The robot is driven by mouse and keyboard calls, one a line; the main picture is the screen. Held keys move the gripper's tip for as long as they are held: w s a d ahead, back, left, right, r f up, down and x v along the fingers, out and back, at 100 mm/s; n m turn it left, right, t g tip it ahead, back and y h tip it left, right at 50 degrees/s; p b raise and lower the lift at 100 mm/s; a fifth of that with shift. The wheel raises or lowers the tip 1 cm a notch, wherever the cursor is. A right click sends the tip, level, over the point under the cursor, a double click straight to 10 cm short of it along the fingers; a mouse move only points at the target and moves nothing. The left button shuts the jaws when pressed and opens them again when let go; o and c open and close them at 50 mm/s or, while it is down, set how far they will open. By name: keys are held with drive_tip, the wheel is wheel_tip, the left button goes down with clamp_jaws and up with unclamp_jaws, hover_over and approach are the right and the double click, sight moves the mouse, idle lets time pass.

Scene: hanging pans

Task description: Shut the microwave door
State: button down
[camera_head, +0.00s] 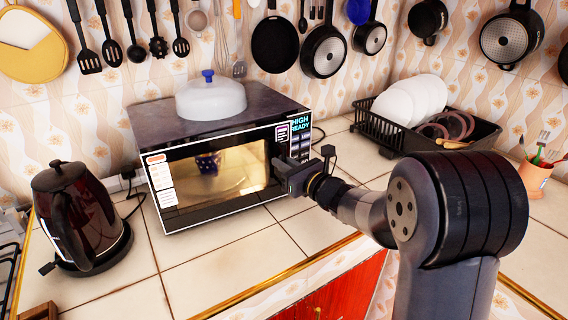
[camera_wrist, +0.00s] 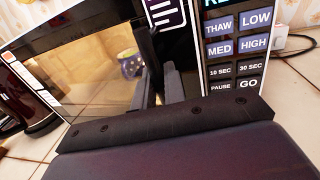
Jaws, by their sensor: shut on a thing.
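The microwave (camera_head: 215,135) stands on the tiled counter, facing me. Its door (camera_head: 160,182) has a white-edged frame and a tinted window. The door lies nearly flush with the front; I cannot tell whether a narrow gap is left. My gripper (camera_head: 282,170) is at the door's right side, beside the control panel (camera_head: 303,142). In the wrist view my gripper (camera_wrist: 158,85) is shut on the dark upright door handle (camera_wrist: 149,50), in front of the window. My fingers hide part of the handle. A blue patterned mug (camera_wrist: 131,63) shows through the window.
A dark kettle (camera_head: 75,215) stands left of the microwave. A grey lid (camera_head: 211,99) with a blue knob sits on top. A black dish rack (camera_head: 430,130) with plates is at the right. The counter (camera_head: 225,250) in front of the microwave is clear.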

drive_tip(key=shift+w+a+r+n+g+y+b, duration=0.1)
drive_tip(key=shift+w+a+n+g+y+b, duration=0.2)
drive_tip(key=shift+w, duration=0.25)
drive_tip(key=shift+w+a+r+n+g+y+b, duration=0.1)
drive_tip(key=shift+w+a+n+g+y+b, duration=0.2)
drive_tip(key=shift+w, duration=0.25)
drive_tip(key=c, duration=1.8)
unclamp_jaws()
drive_tip(key=shift+w, duration=0.1)
drive_tip(key=shift+c, duration=0.2)
drive_tip(key=shift+d, duration=0.1)
